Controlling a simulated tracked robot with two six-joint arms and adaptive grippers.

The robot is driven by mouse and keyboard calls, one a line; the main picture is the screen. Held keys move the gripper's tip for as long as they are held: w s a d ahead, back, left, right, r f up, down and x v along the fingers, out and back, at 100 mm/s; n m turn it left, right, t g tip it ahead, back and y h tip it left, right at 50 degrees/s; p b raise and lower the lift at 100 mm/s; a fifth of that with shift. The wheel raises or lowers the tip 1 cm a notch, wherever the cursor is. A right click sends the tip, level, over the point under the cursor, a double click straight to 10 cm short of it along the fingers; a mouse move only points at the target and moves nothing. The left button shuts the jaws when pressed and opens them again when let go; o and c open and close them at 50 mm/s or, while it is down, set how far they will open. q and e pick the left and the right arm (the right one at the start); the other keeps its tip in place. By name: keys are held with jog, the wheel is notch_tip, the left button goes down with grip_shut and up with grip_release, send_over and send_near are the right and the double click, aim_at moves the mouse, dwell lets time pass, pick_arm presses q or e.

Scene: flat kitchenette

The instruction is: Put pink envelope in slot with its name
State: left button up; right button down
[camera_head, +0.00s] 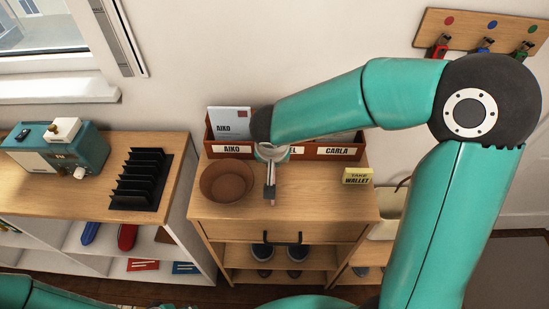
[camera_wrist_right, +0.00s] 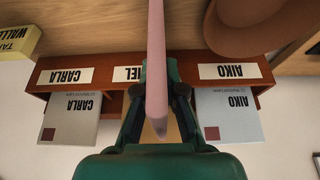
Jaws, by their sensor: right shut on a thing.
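The pink envelope (camera_wrist_right: 156,60) is seen edge-on as a thin upright strip in the right wrist view, between the fingers of my right gripper (camera_wrist_right: 157,92), which is shut on it. The writing on the envelope is not visible. The brown letter rack (camera_head: 311,153) stands at the back of the cabinet, with name labels AIKO, one partly hidden ending in "IEL", and CARLA. An envelope marked AIKO (camera_head: 229,122) is in the left slot, and one marked CARLA (camera_wrist_right: 70,118) is in the right slot. My right gripper (camera_head: 270,190) is just in front of the rack's middle. My left gripper is out of view.
A brown bowl (camera_head: 228,181) stands left of my right gripper on the cabinet top. A yellow "take wallet" sign (camera_head: 357,176) is at the right. A black rack (camera_head: 141,180) and a teal machine (camera_head: 62,150) are on the left cabinet. Keys hang on a wall board (camera_head: 465,30).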

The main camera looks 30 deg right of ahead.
jog(key=shift+f, duration=0.1)
jog(key=c, duration=1.3)
grip_release()
